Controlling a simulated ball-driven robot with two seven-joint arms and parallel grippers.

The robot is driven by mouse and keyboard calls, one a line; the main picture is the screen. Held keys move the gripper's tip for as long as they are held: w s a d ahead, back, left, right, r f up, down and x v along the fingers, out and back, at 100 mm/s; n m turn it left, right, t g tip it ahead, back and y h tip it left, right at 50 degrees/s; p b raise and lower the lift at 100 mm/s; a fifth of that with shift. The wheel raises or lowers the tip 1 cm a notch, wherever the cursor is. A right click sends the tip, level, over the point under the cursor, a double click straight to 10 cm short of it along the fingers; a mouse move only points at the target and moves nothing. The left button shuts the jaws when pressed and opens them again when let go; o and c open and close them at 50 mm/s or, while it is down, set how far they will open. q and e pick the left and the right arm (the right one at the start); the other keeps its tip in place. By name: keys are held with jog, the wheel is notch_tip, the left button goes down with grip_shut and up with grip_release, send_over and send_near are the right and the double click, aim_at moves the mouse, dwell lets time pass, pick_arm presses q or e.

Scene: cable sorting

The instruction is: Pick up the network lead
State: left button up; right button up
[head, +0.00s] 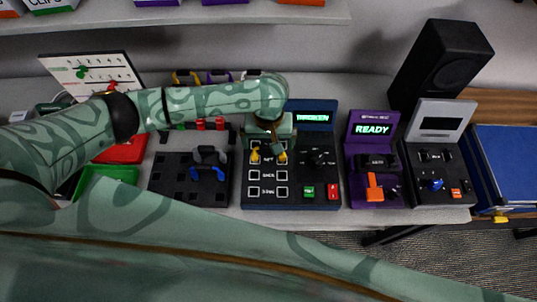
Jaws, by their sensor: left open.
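I cannot tell for certain which thing is the network lead. A blue piece (207,173) and a grey piece (208,155), perhaps coiled leads, lie on a black slotted tray (168,183) left of centre. Yellow (184,77), purple (218,76) and pale (250,74) looped items stand at the back, partly behind my left arm. My left gripper (268,156) points down over the left part of a dark blue console (292,195) with a lit screen. It is open, its yellow-tipped fingers apart and nothing visible between them. My right gripper is not in view.
A purple unit (372,145) reading READY and a grey unit (440,115) stand right of the console. A black speaker (440,62) is behind them. A green tray (110,173), a red tray (128,150) and a white board (85,72) are at left. A shelf (180,18) overhangs the back.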

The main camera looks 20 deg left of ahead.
pick_arm(q)
notch_tip(320, 180, down, 4)
jog(key=shift+b, duration=0.7)
jog(key=shift+r, duration=0.1)
jog(key=c, duration=0.8)
jog(key=shift+c, duration=0.2)
notch_tip(320, 180, up, 4)
jog(key=shift+r+p, duration=0.1)
jog(key=shift+p, duration=1.1)
jog(key=s+a+r+p, duration=0.6)
jog(key=s+r+p, duration=0.5)
jog(key=s+r, duration=0.1)
jog(key=shift+s+a+p, duration=0.2)
jog(key=shift+p, duration=0.1)
